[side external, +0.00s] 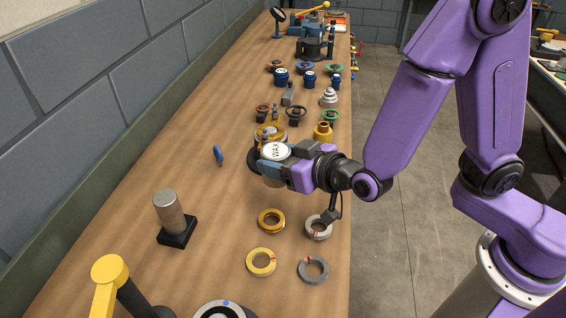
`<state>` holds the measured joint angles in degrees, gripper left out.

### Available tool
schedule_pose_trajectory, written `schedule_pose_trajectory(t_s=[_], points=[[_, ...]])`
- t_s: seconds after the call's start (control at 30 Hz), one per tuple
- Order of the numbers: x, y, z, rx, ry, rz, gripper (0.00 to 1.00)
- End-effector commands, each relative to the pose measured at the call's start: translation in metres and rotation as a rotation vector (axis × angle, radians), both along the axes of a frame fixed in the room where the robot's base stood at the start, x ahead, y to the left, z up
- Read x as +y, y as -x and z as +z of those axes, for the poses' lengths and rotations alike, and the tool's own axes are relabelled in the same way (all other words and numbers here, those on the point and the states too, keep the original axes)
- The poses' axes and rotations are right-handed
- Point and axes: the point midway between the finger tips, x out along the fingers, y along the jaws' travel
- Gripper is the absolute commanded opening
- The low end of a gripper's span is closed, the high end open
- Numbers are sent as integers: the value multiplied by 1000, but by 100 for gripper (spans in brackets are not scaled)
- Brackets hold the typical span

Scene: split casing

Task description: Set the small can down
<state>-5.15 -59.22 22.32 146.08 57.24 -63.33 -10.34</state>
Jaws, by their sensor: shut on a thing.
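The small can (275,151) has a white lid marked "WAX" and is upright at the middle of the side external view. My gripper (273,166) reaches in from the right and is shut around the can just below its lid. The fingers hide much of the can's side, and a little of its lower body shows beneath them. I cannot tell whether its bottom is touching the wooden table (190,118) or is above it.
Yellow and grey rings (271,221) lie in front of the can. A metal cylinder on a black base (170,213) stands at the left. Several valves and knobs (296,114) crowd the table behind.

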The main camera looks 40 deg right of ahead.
Motion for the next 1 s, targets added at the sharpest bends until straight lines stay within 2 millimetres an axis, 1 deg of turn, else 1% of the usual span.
schedule_pose_trajectory(t_s=[0.17,0.27,0.4,0.7,0.83,1.0], points=[[-15,-6,-4,0,2,-21,23],[-32,-11,-9,0,4,-43,23],[-58,-19,-18,-2,3,-77,23],[-110,-23,-36,-1,3,-145,23],[-126,-22,-42,0,1,-164,23],[-136,-21,-46,-1,0,-179,23]])
